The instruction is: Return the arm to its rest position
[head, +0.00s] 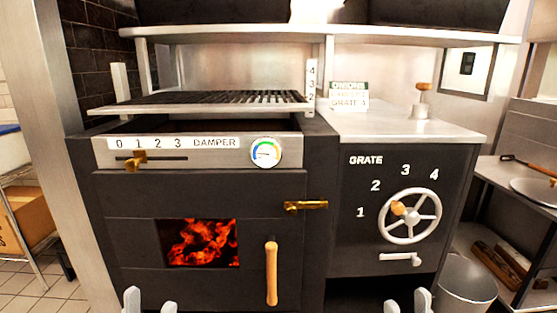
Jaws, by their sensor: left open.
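My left gripper (150,304) shows at the bottom edge, left of centre, with its two pale fingertips apart and nothing between them. My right gripper (407,304) shows at the bottom edge, right of centre, also with its fingertips apart and empty. Only the fingertips of both are in view; the arms are out of the picture. Neither gripper appears to touch the dark oven (130,205) behind them.
The oven has a wooden door handle (271,273), a brass latch (305,205) and a damper slider (137,161) near 1. A spoked grate wheel (410,216) and a small lever (400,258) are at right. A grill grate (210,100) lies above. A metal bin (467,280) stands lower right.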

